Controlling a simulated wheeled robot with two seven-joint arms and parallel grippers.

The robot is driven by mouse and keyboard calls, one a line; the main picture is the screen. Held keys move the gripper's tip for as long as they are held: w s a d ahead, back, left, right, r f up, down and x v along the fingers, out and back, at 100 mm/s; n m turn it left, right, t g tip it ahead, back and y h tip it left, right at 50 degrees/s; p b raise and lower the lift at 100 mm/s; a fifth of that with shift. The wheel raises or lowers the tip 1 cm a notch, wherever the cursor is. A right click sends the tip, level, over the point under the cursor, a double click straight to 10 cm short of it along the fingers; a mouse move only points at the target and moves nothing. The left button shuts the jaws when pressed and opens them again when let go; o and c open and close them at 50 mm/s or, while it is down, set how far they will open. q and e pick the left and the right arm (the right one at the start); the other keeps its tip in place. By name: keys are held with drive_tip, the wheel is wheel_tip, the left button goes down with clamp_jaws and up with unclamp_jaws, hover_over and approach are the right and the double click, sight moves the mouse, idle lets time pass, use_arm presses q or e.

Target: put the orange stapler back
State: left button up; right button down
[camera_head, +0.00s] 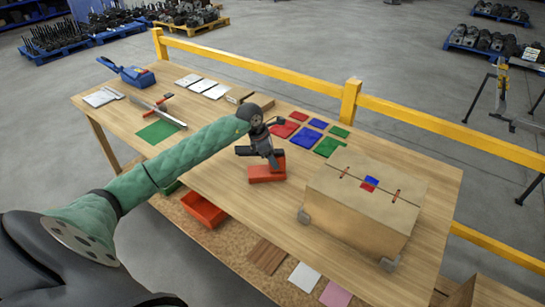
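The orange-red stapler (265,174) is on the wooden table near its middle, left of the cardboard box. My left gripper (269,157), dark and at the end of the green-sleeved arm, is right at the stapler and overlaps its upper part from this view. Whether its fingers are open or closed on the stapler, and whether the stapler touches the table, cannot be told. My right gripper is not in view.
A cardboard box (345,218) stands at the table's right. Red, blue and green flat squares (308,134) lie behind the gripper. A blue tool (130,74), papers and a green mat (158,131) lie at the left. A red bin (203,210) sits below. A yellow rail (350,98) runs behind.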

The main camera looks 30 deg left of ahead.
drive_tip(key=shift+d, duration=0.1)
use_arm(q)
drive_tip(key=shift+a+r, duration=0.1)
drive_tip(key=shift+r, duration=0.05)
drive_tip(key=shift+a+r, duration=0.1)
drive_tip(key=shift+r, duration=0.2)
drive_tip(key=b+v, duration=0.4)
drive_tip(key=v, duration=0.6)
drive_tip(key=shift+s, duration=0.1)
drive_tip(key=shift+s+a+r, duration=0.1)
drive_tip(key=shift+s+r, duration=0.05)
drive_tip(key=shift+r, duration=0.4)
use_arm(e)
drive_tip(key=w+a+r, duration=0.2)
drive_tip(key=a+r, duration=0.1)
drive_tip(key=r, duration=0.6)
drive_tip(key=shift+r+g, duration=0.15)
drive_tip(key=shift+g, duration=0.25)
